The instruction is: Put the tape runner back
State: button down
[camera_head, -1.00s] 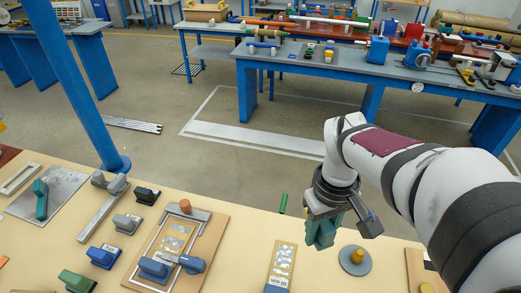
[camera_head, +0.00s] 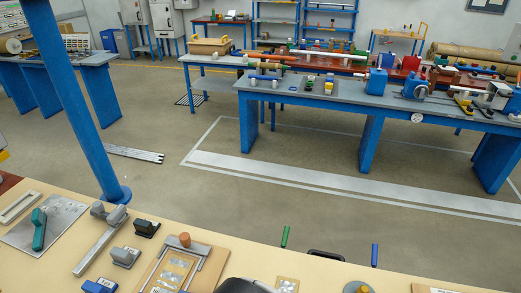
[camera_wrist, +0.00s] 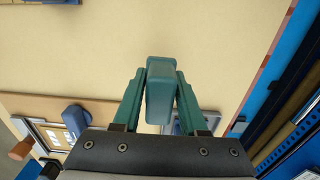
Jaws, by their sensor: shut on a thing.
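In the wrist view, my gripper (camera_wrist: 160,100) has its two teal fingers closed on the sides of a teal-blue rounded block (camera_wrist: 160,88), probably the tape runner. No label on it can be read. The block points away from the wrist, above the cream bench top (camera_wrist: 75,60). Its far end is clear of other objects in the picture. Neither my gripper nor the held block can be made out in the head view; a dark rounded shape at the bottom edge there is cut off.
In the head view, a wooden board with a metal frame (camera_head: 205,248) lies on the bench, with a grey tool (camera_head: 125,256) and a black one (camera_head: 147,228) to its left. A green stick (camera_head: 285,236) and a blue stick (camera_head: 375,254) stand at the far edge. A blue post (camera_head: 75,90) rises at left.

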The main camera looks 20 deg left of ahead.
jog(key=shift+f, duration=1.75)
jog(key=shift+f, duration=0.15)
jog(key=shift+c, duration=2.2)
grip_release()
